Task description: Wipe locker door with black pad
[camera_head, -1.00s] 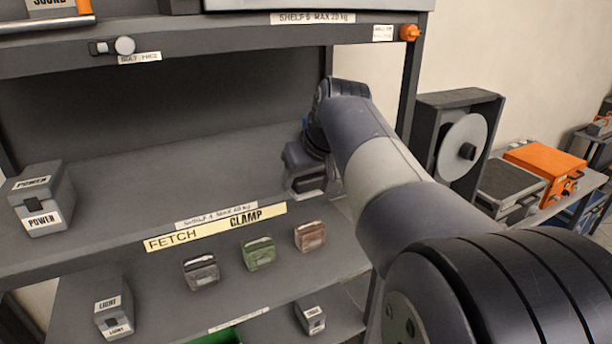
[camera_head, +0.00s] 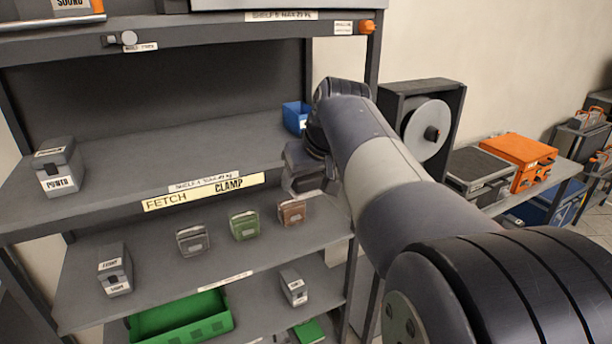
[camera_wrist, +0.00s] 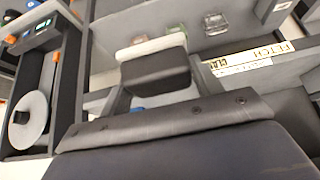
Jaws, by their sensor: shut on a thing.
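My gripper (camera_head: 308,180) is at the end of my arm, in front of the shelf rack's right side in the head view. In the wrist view my gripper (camera_wrist: 157,86) is shut on the black pad (camera_wrist: 155,70), a dark block with a pale strip along its far edge. The pad is held clear of the shelves in that view. The fingertips are mostly hidden behind the pad and my wrist. In the head view my arm largely hides the pad. I cannot make out a locker door in either view.
A grey shelf rack (camera_head: 110,207) holds small boxes, a blue bin (camera_head: 295,117) and a green crate (camera_head: 180,318). A reel unit (camera_head: 428,130) stands right of my arm. Beyond it, an orange case (camera_head: 520,152) sits on a bench. Open floor shows at far right.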

